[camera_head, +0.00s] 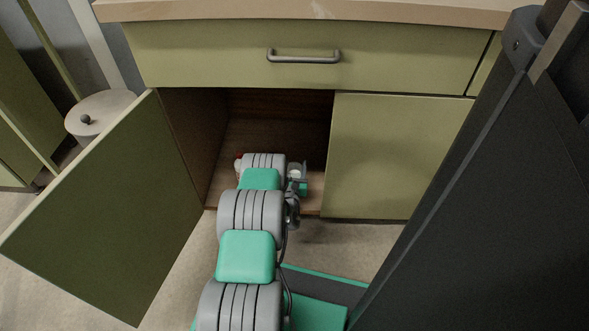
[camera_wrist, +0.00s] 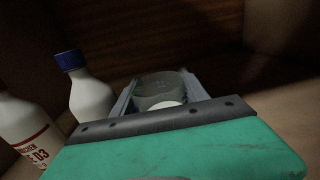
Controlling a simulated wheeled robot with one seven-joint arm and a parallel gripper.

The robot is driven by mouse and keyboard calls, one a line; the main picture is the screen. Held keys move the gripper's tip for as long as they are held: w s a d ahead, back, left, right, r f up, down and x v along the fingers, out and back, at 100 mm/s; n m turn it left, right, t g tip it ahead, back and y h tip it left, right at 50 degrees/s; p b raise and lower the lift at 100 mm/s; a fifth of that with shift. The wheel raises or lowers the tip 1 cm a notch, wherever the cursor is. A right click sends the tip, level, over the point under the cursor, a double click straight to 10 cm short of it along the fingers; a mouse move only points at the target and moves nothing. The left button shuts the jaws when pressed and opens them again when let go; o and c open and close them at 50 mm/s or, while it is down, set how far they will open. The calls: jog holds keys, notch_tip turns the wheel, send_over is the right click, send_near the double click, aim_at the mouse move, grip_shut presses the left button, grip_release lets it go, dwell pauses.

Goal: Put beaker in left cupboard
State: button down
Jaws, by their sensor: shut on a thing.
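The left cupboard (camera_head: 272,132) is open, its green door (camera_head: 110,215) swung out to the left. The beaker is inside the cupboard, in front of the dark wooden back wall. I cannot tell whether its base touches the cupboard floor.
A white bottle with a blue cap (camera_wrist: 88,92) stands just left of the beaker. Another white bottle with red print (camera_wrist: 22,128) is farther left. The right cupboard door (camera_head: 395,155) and the drawer (camera_head: 300,55) are shut. A lidded bin (camera_head: 98,108) stands outside on the left.

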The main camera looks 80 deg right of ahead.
jog(key=c, duration=0.6)
grip_release()
jog(key=shift+r, duration=0.15)
jog(key=shift+s+a+r+p, duration=0.1)
jog(key=shift+a+p, duration=0.7)
jog(key=shift+p, duration=0.05)
jog(key=shift+s+a+p, duration=0.25)
jog(key=shift+a+p, duration=0.4)
jog(key=shift+a, duration=0.8)
jog(key=shift+s+a+p, duration=0.2)
jog(key=shift+a+p, duration=0.4)
jog(key=shift+a, duration=0.8)
